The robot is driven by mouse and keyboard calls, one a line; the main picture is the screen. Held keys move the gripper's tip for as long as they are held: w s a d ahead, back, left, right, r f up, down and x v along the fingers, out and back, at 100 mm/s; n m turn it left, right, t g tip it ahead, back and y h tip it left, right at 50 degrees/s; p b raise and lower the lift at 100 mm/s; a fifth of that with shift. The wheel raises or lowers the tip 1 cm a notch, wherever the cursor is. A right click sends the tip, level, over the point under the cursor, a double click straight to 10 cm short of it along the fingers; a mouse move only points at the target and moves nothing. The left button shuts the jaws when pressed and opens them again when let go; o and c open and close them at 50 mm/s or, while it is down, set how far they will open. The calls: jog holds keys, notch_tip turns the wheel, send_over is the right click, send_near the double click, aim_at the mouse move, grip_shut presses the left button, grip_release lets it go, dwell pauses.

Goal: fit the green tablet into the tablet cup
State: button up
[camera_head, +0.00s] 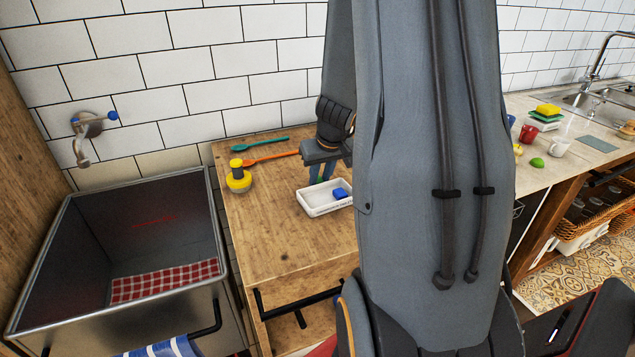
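My gripper (321,174) points down over the white tray (308,205) on the wooden counter. A small patch of green shows by its fingertips. It may be the green tablet, but it is too small to tell whether the fingers hold it. A blue block (340,193) lies in the tray, to the right of the fingers. My arm covers the tray's right end and the counter beyond it. I cannot make out a tablet cup for certain.
A yellow item with a dark band (238,178) stands on the counter left of the tray. A teal spoon (258,143) and an orange spoon (270,157) lie near the wall. A metal basin (150,235) is at left. The counter's front left is clear.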

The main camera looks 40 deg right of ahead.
aim_at(320, 182)
grip_shut()
jog(key=shift+r, duration=0.1)
notch_tip(320, 182, up, 10)
jog(key=p, duration=0.1)
jog(key=shift+s, duration=0.1)
